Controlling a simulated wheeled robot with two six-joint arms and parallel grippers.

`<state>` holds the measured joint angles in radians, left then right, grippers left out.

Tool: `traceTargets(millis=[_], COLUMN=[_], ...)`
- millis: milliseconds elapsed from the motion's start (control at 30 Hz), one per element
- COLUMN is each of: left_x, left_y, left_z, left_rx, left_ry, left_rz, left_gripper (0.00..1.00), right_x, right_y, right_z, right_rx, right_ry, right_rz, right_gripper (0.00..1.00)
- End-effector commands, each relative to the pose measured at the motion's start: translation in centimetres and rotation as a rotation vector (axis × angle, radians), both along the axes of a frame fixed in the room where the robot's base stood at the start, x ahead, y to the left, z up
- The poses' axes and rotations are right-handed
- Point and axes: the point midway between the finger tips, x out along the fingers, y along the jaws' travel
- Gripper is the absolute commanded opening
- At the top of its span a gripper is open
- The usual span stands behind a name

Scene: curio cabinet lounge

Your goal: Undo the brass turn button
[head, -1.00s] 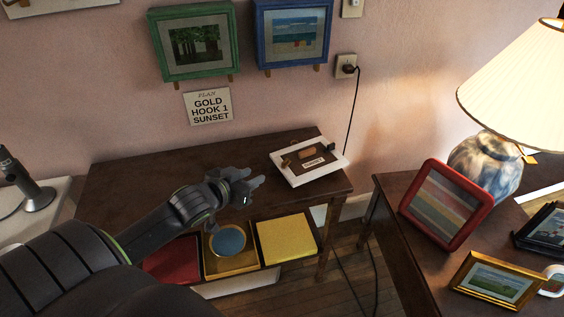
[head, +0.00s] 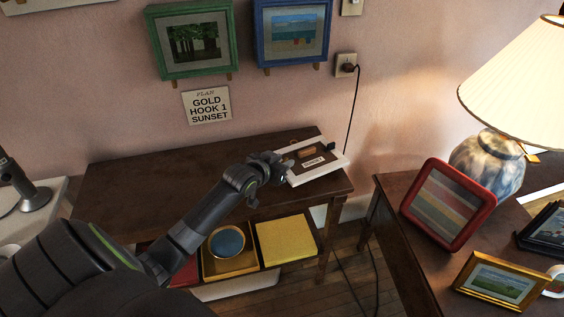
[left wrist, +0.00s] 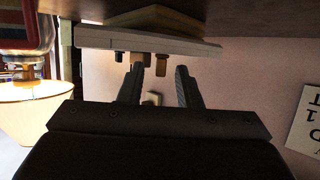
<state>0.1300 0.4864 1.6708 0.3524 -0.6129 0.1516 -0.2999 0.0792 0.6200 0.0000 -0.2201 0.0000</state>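The white frame (head: 333,170) lies back-up on the wooden table, with a brown backing and a pale label (head: 313,162). The brass turn button (head: 306,152) is a small tan bar on the backing. A dark small piece (head: 330,147) sits near the frame's far edge. My left gripper (head: 287,163) is at the frame's left side. In the left wrist view, which is upside down, its fingers (left wrist: 160,85) are spread, with a brass piece (left wrist: 162,65) ahead between them and apart from both. My right gripper is not in view.
Under the table are a red bin (head: 187,273), a bin with a round blue-faced frame (head: 228,242) and a yellow bin (head: 288,241). A cord hangs from the outlet (head: 346,64). A side table at right holds a red frame (head: 484,207) and a lamp (head: 518,70).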

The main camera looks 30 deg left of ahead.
Motion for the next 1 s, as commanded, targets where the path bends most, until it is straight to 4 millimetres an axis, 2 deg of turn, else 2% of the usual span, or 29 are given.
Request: traceTargets(millis=[333, 567, 800, 1000], left_x=[0.29, 0.27, 0.26, 0.26], left_y=[-0.02, -0.01, -0.01, -0.10], left_z=[-0.10, -0.10, -0.08, 0.10], left_rx=[0.000, 0.000, 0.000, -0.002], left_ry=[0.000, 0.000, 0.000, 0.001], left_rz=[0.000, 0.000, 0.002, 0.031], left_gripper=[0.31, 0.01, 0.00, 0.00], right_x=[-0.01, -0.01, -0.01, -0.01], right_y=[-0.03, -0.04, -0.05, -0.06], right_z=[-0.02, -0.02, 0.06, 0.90], right_rx=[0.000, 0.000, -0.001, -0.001], right_ry=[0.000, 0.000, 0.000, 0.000], right_rz=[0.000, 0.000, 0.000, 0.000], right_gripper=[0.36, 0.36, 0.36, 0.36])
